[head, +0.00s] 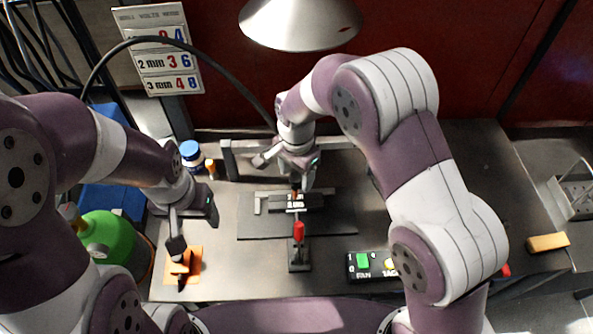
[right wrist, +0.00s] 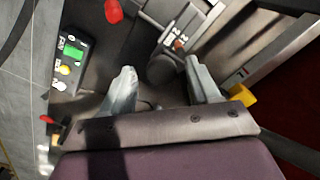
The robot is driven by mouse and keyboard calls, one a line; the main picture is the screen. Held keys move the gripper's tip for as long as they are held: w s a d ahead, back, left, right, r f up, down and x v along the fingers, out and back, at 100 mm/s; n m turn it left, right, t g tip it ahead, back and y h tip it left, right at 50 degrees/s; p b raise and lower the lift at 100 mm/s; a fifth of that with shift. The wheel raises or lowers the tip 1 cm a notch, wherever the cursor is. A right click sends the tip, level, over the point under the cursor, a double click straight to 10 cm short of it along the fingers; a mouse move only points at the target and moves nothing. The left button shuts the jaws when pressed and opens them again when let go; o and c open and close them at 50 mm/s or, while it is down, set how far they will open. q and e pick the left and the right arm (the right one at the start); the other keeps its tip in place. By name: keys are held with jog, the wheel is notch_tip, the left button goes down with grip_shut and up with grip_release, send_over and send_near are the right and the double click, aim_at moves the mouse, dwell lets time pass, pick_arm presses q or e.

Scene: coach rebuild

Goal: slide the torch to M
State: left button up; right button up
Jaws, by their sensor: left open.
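The torch is mostly hidden in the head view; its black cable (head: 222,58) arcs down to my right gripper (head: 288,170) at the back rail (head: 229,160). The right gripper's jaws are spread above the workpiece (head: 290,204). In the right wrist view, a dark round part (right wrist: 163,70), possibly the torch, shows beyond and between the two spread fingers (right wrist: 163,82); I see no finger touching it. The M mark cannot be made out.
A red-handled clamp (head: 299,231) stands in front of the workpiece. A control box (head: 354,268) with a green switch sits at front right, partly behind my right arm. A green cylinder (head: 108,238) and a blue-capped bottle (head: 191,153) are at left. A lamp shade (head: 300,22) hangs above.

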jog(key=shift+w+r, duration=0.15)
jog(key=shift+r, duration=0.1)
notch_tip(320, 180, up, 6)
jog(key=shift+b, duration=1.2)
notch_tip(320, 180, up, 6)
jog(key=p, duration=0.5)
jog(key=shift+r, duration=0.1)
